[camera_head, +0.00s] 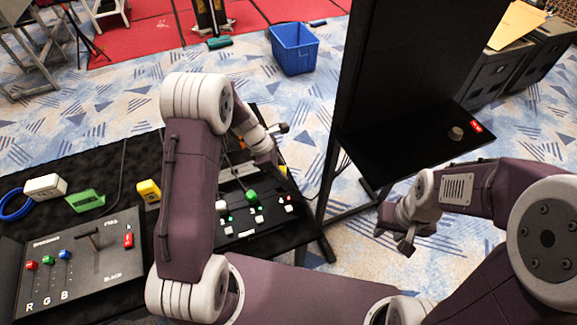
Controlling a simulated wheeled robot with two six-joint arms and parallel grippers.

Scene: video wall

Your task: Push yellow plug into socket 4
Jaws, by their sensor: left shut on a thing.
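The socket panel (245,225) lies on the black table at the centre, partly hidden by my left arm. A white plug (222,206) and a green plug (252,197) stand at its back. A small yellow plug (283,170) shows at the right, above the end of the row with the red light (289,199). My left gripper (278,163) is shut on the yellow plug, mostly hidden behind its wrist. I cannot tell if the plug touches a socket. My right gripper (406,240) hangs right of the table, away from the panel; its jaw opening is unclear.
A control box (75,265) with RGB sliders, a yellow device (148,190), a green piece (85,201) and a white adapter (45,187) are on the table's left. A tall black screen (400,75) with a shelf stands at the right. A blue bin (294,50) sits behind.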

